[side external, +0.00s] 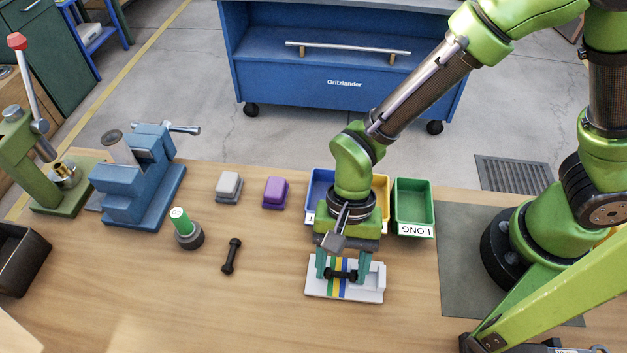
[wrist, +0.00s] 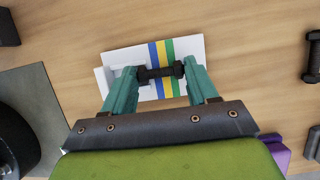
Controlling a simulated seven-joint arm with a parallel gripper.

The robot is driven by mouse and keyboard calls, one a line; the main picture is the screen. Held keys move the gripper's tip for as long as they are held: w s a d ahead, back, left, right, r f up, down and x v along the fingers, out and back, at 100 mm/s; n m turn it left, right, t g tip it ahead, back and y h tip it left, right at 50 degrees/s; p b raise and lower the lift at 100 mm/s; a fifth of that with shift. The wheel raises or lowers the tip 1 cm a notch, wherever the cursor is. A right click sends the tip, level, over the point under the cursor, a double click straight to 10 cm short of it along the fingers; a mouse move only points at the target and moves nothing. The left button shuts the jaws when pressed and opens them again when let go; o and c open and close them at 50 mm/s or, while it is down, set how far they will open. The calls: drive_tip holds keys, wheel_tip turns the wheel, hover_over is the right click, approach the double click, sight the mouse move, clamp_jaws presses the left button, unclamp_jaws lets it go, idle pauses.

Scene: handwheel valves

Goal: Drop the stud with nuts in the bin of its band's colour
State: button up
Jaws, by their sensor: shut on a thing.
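My gripper (side external: 339,272) is shut on a black stud with nuts (side external: 342,275), its two teal fingers at the stud's ends. The stud also shows between the fingers in the wrist view (wrist: 160,72). It lies level over a white gauge block (side external: 372,290) with green, yellow and blue bands. In the wrist view the stud's right end is over the bands. I cannot tell whether it touches the block. Behind my gripper stand a blue bin (side external: 317,188), a yellow bin (side external: 385,203), mostly hidden by my arm, and a green bin (side external: 414,206) labelled LONG.
A second black stud (side external: 231,256) lies on the table to the left.

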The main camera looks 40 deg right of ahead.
drive_tip(key=shift+c, duration=1)
wheel_tip(320, 180, up, 10)
drive_tip(key=o, duration=0.6)
drive_tip(key=c, duration=0.5)
drive_tip(key=shift+w, duration=0.1)
drive_tip(key=w+d+n+h, duration=0.2)
drive_tip(key=w+n, duration=0.2)
drive_tip(key=n, duration=0.2)
drive_tip(key=w+d+n+h, duration=0.2)
drive_tip(key=w+n, duration=0.2)
drive_tip(key=n, duration=0.2)
drive_tip(key=w+d+n+h, duration=0.2)
drive_tip(key=w+n, duration=0.3)
drive_tip(key=n, duration=0.1)
drive_tip(key=shift+w+d+r, duration=0.1)
drive_tip(key=shift+d+r, duration=0.25)
